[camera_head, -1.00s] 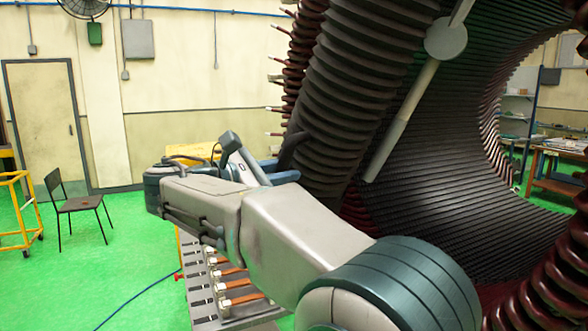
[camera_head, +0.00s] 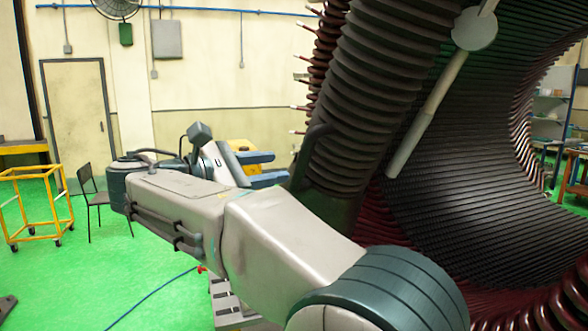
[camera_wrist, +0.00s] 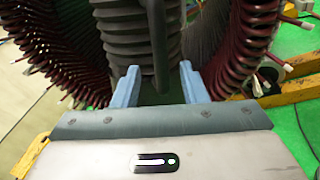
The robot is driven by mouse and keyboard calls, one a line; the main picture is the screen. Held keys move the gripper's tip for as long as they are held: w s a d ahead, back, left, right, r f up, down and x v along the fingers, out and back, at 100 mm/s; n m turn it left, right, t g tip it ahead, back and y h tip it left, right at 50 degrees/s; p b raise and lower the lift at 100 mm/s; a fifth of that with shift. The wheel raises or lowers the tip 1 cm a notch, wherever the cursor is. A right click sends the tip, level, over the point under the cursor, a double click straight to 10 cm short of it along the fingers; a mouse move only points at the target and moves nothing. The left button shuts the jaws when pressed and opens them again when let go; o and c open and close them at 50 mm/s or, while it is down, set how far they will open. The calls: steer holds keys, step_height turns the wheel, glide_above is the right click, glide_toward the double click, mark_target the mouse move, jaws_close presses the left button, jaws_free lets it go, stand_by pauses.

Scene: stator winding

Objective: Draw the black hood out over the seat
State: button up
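The black hood (camera_head: 385,90) looks like a dark ribbed bellows, slanting down along the left side of the large stator bore. A dark, rounded handle-like bar (camera_head: 317,142) stands out from its left edge. In the wrist view the ribbed hood (camera_wrist: 135,35) rises ahead, and a dark bar (camera_wrist: 160,75) hangs in line with the gap between my fingers. My gripper (camera_head: 280,167) has two blue fingers, apart and empty, left of the hood's lower part. Both fingertips also show in the wrist view (camera_wrist: 158,70). I cannot make out a seat on the machine.
Red-brown coil ends (camera_head: 328,60) stick out on the stator's left. A black chair (camera_head: 100,198) and a yellow frame trolley (camera_head: 38,208) stand at the left on green floor. A slatted grey bench (camera_head: 228,300) lies below my arm. A blue cable (camera_head: 150,295) crosses the floor.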

steer(key=v, duration=0.6)
steer(key=s+d+f+m+g+y, duration=0.1)
steer(key=d+f+m+g+y, duration=0.15)
steer(key=d+f, duration=0.5)
steer(key=d+f+m+g+y, duration=0.25)
steer(key=d+f, duration=0.25)
steer(key=d, duration=0.5)
steer(key=s+d+f+m+y, duration=0.3)
steer(key=s+f+m+y, duration=0.2)
steer(key=s+f+m, duration=0.2)
steer(key=s+d+f+m+y, duration=0.3)
steer(key=s+f+m, duration=0.4)
steer(key=f, duration=0.5)
steer(key=shift+s+f+g+y, duration=0.4)
steer(key=shift+s+y, duration=0.5)
steer(key=shift+s, duration=0.3)
